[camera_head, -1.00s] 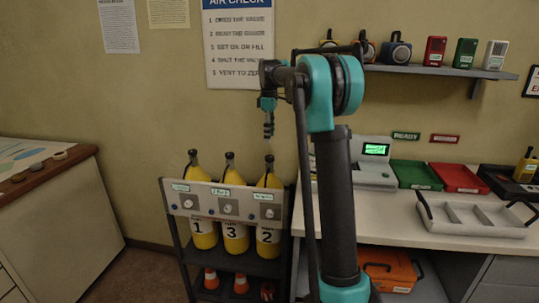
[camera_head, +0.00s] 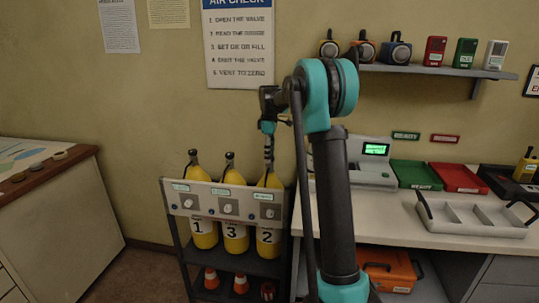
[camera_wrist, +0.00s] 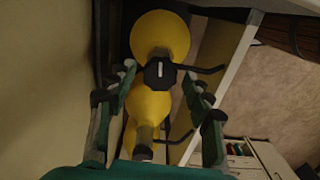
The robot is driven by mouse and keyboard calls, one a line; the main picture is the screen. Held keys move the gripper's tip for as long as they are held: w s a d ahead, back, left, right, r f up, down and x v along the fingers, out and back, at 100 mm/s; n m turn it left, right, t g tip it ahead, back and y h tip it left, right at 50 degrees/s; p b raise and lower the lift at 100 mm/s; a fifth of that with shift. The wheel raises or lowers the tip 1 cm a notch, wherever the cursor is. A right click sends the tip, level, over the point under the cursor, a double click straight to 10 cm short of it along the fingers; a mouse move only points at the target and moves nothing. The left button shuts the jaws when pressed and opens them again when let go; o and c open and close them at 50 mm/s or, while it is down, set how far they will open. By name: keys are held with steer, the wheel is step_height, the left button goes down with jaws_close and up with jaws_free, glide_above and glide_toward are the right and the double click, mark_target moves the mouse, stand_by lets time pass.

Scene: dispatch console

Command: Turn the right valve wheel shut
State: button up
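Three yellow air cylinders stand side by side in a rack, marked 1, 3 and 2 from left to right. The right cylinder (camera_head: 268,249) carries the number 2. My gripper (camera_head: 269,158) is directly above it, pointing down, and covers its top in the head view. In the wrist view a black octagonal valve wheel (camera_wrist: 160,73) with a white mark shows between the fingers of my gripper (camera_wrist: 160,84). The fingers are spread wide, with gaps on both sides of the wheel. I cannot tell how far below the fingertips it is.
The middle cylinder (camera_head: 235,243) and left cylinder (camera_head: 204,238) stand close by. The rack's gauge panel (camera_head: 247,208) runs across their fronts. A desk (camera_head: 400,228) with a grey tray (camera_head: 470,222) stands right of the rack. The wall is close behind.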

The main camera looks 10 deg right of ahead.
steer(key=c, duration=0.9)
steer(key=shift+m, duration=0.3)
steer(key=m, duration=0.4)
steer(key=shift+m, duration=0.3)
steer(key=m, duration=0.4)
steer(key=shift+m, duration=0.3)
steer(key=m, duration=1)
